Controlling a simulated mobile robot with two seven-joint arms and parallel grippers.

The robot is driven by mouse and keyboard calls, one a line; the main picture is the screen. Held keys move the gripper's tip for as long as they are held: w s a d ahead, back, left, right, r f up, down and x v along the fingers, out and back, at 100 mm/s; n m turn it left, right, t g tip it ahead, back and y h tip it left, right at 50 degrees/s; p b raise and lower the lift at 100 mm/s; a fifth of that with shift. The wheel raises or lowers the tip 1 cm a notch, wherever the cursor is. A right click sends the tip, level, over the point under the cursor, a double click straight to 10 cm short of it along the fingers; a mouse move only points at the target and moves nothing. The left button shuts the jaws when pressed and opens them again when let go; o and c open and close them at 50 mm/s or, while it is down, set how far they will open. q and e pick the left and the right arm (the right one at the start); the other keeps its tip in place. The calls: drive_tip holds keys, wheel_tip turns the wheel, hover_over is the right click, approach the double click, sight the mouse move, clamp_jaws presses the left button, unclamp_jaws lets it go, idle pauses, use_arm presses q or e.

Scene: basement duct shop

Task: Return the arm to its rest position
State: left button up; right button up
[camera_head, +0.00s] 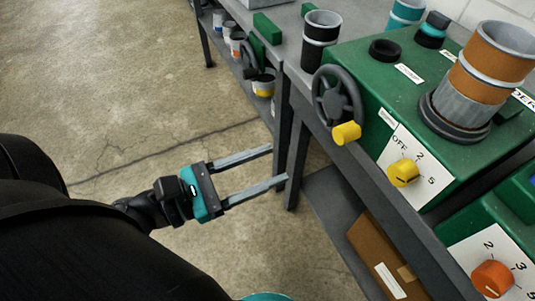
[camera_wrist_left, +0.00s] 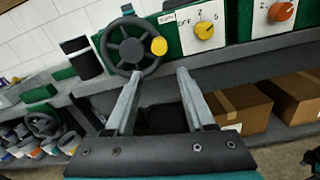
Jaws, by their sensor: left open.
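My left gripper (camera_head: 280,165) reaches in from the left over the concrete floor, beside the workbench. Its two long grey fingers are apart, with nothing between them. In the left wrist view the same gripper (camera_wrist_left: 157,75) points toward the bench, with the dark handwheel (camera_wrist_left: 130,50) and its yellow knob above the fingertips. In the head view the handwheel (camera_head: 337,97) is on the side of the green machine and stands apart from the fingers.
The green machine (camera_head: 450,75) carries a yellow dial (camera_head: 404,173); a second unit has an orange dial (camera_head: 492,278). A cardboard box (camera_head: 378,250) lies on the lower shelf. A bench leg (camera_head: 297,160) is close to the fingertips. Open floor (camera_head: 100,70) lies to the left.

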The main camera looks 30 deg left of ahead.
use_arm(q)
drive_tip(key=w+a+f+n+g+y, duration=0.1)
drive_tip(key=a+f+n+y, duration=0.4)
drive_tip(key=f+n, duration=0.8)
drive_tip(key=a+f+n+g+y, duration=0.1)
drive_tip(key=a+f+n+y, duration=0.3)
drive_tip(key=f+n, duration=0.9)
drive_tip(key=s+f+n+g+y, duration=0.1)
drive_tip(key=s+f+n+g, duration=0.25)
drive_tip(key=f, duration=0.55)
drive_tip(key=s+f+n+g+y, duration=0.1)
drive_tip(key=s+f+n+g, duration=0.1)
drive_tip(key=s+f+n, duration=0.5)
drive_tip(key=s+d+f+n+g, duration=0.2)
drive_tip(key=s+f+n+g, duration=0.3)
drive_tip(key=s+f, duration=0.4)
drive_tip(key=shift+s+d+f+n+g, duration=0.35)
drive_tip(key=shift+s+n, duration=0.3)
drive_tip(key=shift+s, duration=0.15)
